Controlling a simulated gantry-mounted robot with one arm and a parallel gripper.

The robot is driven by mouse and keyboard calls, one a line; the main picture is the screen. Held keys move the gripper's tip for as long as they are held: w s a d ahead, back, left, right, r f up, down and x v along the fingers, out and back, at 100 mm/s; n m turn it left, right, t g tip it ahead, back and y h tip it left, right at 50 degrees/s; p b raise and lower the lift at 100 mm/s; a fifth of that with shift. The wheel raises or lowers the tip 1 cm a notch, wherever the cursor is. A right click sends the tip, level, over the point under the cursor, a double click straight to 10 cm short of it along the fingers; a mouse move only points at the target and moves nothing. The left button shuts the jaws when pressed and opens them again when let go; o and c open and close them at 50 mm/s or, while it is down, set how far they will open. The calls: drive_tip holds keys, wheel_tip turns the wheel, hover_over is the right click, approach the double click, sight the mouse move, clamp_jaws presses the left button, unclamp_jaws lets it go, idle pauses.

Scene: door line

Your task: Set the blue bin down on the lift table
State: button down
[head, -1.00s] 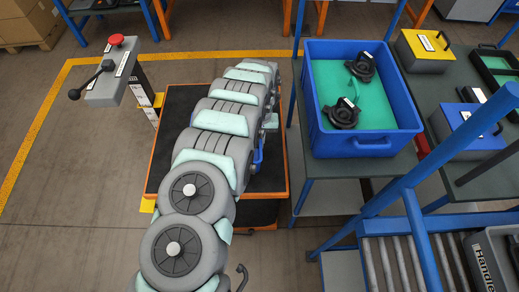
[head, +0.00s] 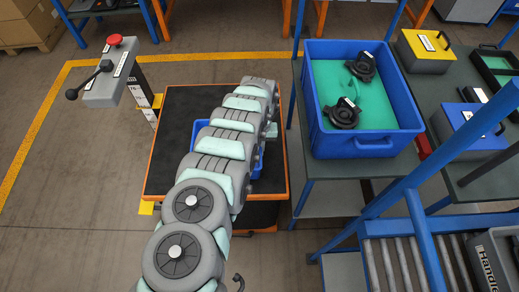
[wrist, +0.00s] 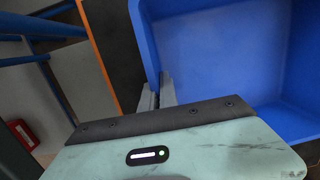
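The blue bin (wrist: 230,55) fills much of the wrist view and looks empty inside. In the head view it (head: 257,164) lies mostly hidden beneath my arm, over the black top of the lift table (head: 180,105), which has an orange rim. My gripper (wrist: 157,94) has one finger inside the bin's wall and one outside, closed on that wall. My arm hides the gripper in the head view. I cannot tell whether the bin's underside touches the table top.
A larger blue bin (head: 318,130) with a green inside and black parts stands on the bench to the right. A control post (head: 112,85) with a red button and lever stands left of the lift table. A roller conveyor (head: 400,265) is at lower right.

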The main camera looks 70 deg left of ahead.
drive_tip(key=c, duration=1.6)
unclamp_jaws()
drive_tip(key=shift+f, duration=0.1)
drive_tip(key=shift+c, duration=0.2)
wheel_tip(320, 180, up, 12)
drive_tip(key=w+a+p, duration=0.1)
drive_tip(key=p, duration=0.1)
